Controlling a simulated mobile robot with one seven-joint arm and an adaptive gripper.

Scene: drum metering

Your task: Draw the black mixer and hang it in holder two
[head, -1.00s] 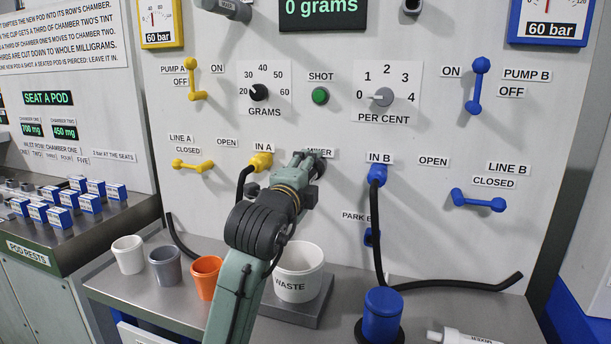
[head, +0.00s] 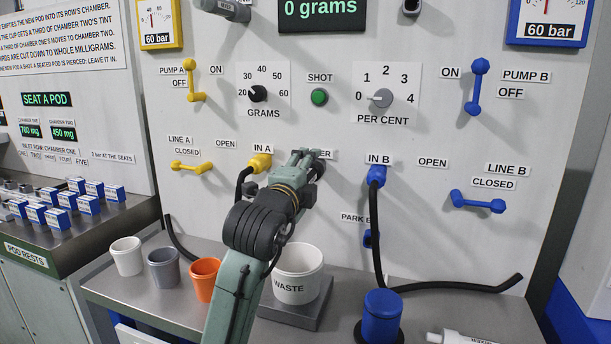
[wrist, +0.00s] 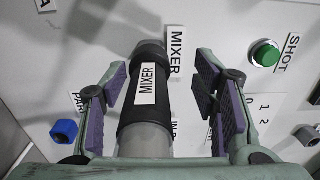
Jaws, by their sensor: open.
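The black mixer (wrist: 156,115) shows in the wrist view as a black sleeve with a white MIXER label, on a grey tube. It stands out from the panel beside the panel's MIXER sign (wrist: 175,50). Gaps show between the pads and the sleeve. In the head view my gripper (head: 308,163) is at the panel between IN A and IN B and hides the mixer. No label reading holder two is visible.
Yellow hose end IN A (head: 260,163) and blue IN B (head: 377,175) flank my gripper. A grey fitting (head: 232,8) shows at the top.

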